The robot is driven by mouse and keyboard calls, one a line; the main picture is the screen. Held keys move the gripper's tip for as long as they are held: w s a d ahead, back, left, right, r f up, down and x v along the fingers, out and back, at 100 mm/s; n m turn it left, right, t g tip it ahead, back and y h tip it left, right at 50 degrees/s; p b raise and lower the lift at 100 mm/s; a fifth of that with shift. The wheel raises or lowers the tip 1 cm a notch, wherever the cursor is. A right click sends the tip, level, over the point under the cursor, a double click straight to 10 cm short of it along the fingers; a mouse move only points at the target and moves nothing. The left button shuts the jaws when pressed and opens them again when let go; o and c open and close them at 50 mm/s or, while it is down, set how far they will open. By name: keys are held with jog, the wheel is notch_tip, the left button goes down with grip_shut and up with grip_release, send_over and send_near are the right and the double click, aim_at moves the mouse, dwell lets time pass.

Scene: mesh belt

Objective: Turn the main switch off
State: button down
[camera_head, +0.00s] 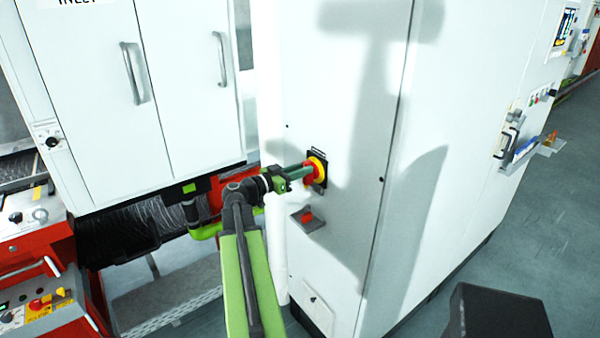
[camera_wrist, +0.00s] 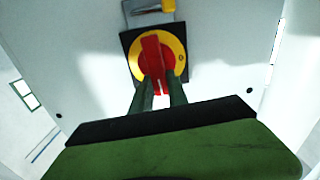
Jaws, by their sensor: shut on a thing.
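The main switch (camera_head: 317,166) is a red handle on a yellow ring over a black plate, on the white cabinet's side in the head view. In the wrist view the red handle (camera_wrist: 152,60) stands roughly upright, tilted slightly, in front of the yellow ring (camera_wrist: 177,50). My gripper (camera_head: 304,171) reaches it from the left. In the wrist view its two green fingers (camera_wrist: 160,92) are at the lower part of the handle, one on each side, shut on it.
Below the switch a small grey bracket with a red part (camera_head: 307,218) sticks out from the white cabinet (camera_head: 365,130). A white double-door cabinet (camera_head: 180,80) with grey handles stands at left. A red machine with buttons (camera_head: 45,290) is at lower left. Grey floor (camera_head: 540,220) is open at right.

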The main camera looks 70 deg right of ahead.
jog(key=shift+w+d+f+n+b, duration=0.25)
jog(key=shift+w+f+n+b, duration=0.1)
jog(key=shift+n, duration=2.5)
jog(key=shift+w+d+f+n+b, duration=0.2)
jog(key=shift+f+n+b, duration=0.15)
jog(key=shift+n, duration=2.55)
jog(key=shift+w+d+f+n+b, duration=0.25)
jog(key=shift+w+n+b, duration=0.1)
jog(key=shift+n, duration=2.5)
jog(key=c, duration=1.3)
grip_release()
jog(key=shift+s+f, duration=0.1)
jog(key=v, duration=1.7)
jog(key=shift+a, duration=0.25)
